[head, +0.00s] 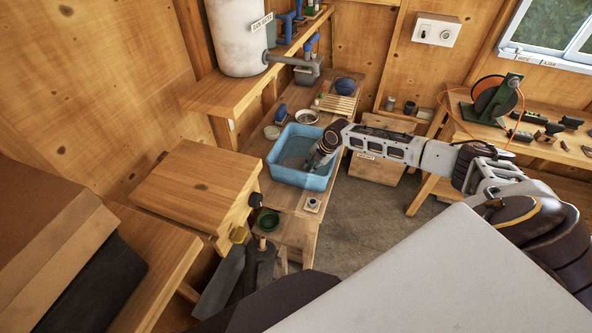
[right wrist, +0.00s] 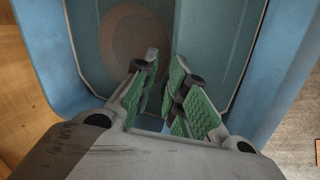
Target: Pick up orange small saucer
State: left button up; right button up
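In the right wrist view a round, dull orange-brown saucer (right wrist: 121,42) lies on the floor of the blue tub (right wrist: 277,75), dimmed by what looks like water. My right gripper (right wrist: 166,58) is open, its green-padded fingers apart with nothing between them. It points down into the tub, and its left fingertip overlaps the saucer's right side in the picture. I cannot tell whether they touch.
The tub stands on a low wooden bench with a white dish (head: 307,117) behind it and a green dish (head: 267,220) nearer. A white tank (head: 238,35) and pipe are at the back. Tub walls surround the gripper.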

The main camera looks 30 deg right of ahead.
aim_at(307, 171)
jog(key=shift+f, duration=0.1)
jog(key=shift+p+x, duration=0.55)
jog(key=shift+x, duration=1.95)
jog(key=shift+s+d+f, duration=0.1)
jog(key=shift+c, duration=0.5)
grip_shut()
notch_tip(307, 171, up, 10)
jog(key=b, duration=0.1)
